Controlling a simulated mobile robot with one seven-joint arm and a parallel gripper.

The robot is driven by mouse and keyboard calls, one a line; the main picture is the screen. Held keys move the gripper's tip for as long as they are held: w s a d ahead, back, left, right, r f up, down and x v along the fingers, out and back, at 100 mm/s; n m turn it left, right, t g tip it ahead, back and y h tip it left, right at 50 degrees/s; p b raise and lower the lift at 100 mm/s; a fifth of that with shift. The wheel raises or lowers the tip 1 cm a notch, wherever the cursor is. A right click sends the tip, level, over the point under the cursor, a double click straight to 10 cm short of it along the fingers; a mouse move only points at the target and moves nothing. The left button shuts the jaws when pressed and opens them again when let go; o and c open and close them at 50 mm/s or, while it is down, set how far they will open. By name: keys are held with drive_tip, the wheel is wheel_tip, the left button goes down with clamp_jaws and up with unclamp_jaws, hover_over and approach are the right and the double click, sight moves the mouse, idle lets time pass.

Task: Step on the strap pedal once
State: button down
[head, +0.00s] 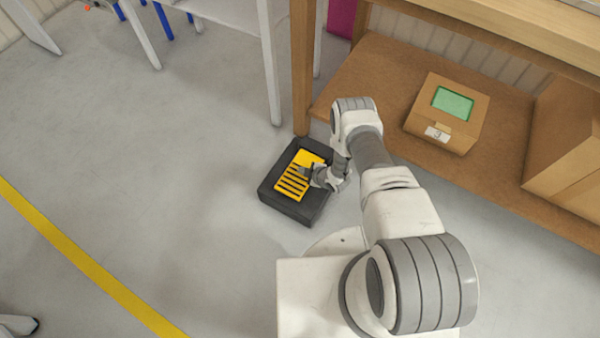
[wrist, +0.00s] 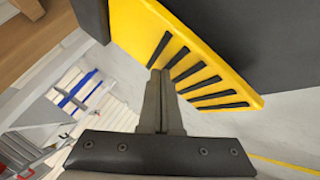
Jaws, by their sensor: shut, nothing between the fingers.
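The strap pedal is a yellow plate with black slots (head: 292,184) set in a dark grey box-like base (head: 290,208) on the floor. In the wrist view the yellow plate (wrist: 222,85) fills the upper middle, with the dark base (wrist: 255,30) behind it. My gripper (head: 305,171) is at the right part of the yellow plate in the head view. In the wrist view its shut, empty fingers (wrist: 160,75) end at the slotted face of the plate. I cannot tell whether the tips touch it or how far the plate is pressed.
A wooden bench leg (head: 302,70) stands just behind the pedal. A box with a green window (head: 447,112) sits on the low wooden shelf at right. A white table leg (head: 268,75) is behind left. A yellow line (head: 90,270) crosses the floor, which is clear at left.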

drive_tip(key=shift+f, duration=1.25)
idle(1.2)
drive_tip(key=shift+r+p, duration=1.15)
drive_tip(key=shift+r, duration=0.5)
drive_tip(key=shift+r, duration=0.15)
wheel_tip(320, 180, up, 5)
drive_tip(key=p, duration=0.4)
